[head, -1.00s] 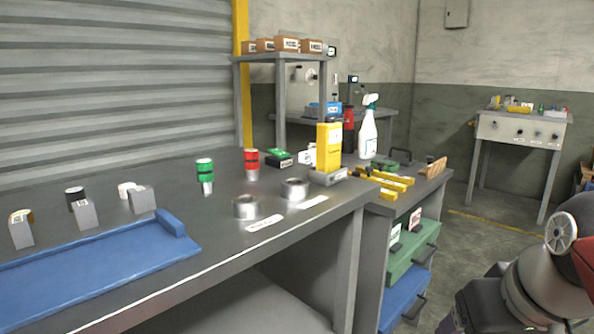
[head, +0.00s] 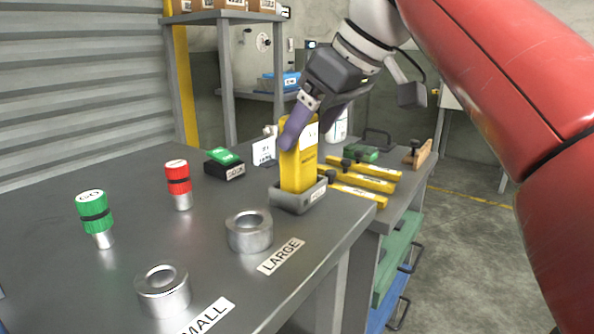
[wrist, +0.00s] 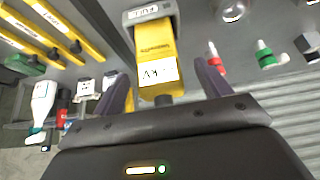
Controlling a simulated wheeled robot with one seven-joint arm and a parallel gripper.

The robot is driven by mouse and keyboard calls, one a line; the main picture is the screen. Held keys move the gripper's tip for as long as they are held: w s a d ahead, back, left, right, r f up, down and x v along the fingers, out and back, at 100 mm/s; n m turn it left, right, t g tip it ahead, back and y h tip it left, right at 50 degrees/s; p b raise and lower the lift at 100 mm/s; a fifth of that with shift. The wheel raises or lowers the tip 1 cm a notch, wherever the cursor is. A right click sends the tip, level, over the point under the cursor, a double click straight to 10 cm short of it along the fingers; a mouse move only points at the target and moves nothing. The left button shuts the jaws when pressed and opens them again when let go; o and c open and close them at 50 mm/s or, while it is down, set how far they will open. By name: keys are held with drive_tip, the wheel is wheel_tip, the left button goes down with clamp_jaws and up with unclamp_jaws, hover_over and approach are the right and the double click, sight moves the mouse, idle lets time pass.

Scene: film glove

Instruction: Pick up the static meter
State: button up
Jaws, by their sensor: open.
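The static meter appears to be the tall yellow block (head: 304,168) with a white label, standing upright in a grey holder (head: 290,199) on the bench. My gripper (head: 308,138) is open at the top of the yellow block, with purple fingers; one finger hides part of its upper left side. In the wrist view, the yellow block (wrist: 153,42) lies between the two fingers of my gripper (wrist: 163,82), with the grey holder (wrist: 136,15) beyond it. Gaps show between block and fingers, so I see no grip. Wording on the block is unclear.
Green (head: 94,211) and red (head: 177,178) capped cylinders and two metal rings (head: 249,231) stand left and in front. A green-and-black box (head: 224,163) is behind. Bare bench lies at left.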

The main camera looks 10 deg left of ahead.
sight(299, 143)
drive_tip(key=b+x, duration=0.1)
drive_tip(key=x, duration=0.3)
drive_tip(key=shift+w+a+f, duration=0.15)
drive_tip(key=shift+c, duration=0.3)
drive_tip(key=c, duration=1.1)
wheel_tip(299, 143, up, 8)
drive_tip(key=p, duration=0.3)
drive_tip(key=shift+w, duration=0.1)
drive_tip(key=shift+r, duration=1)
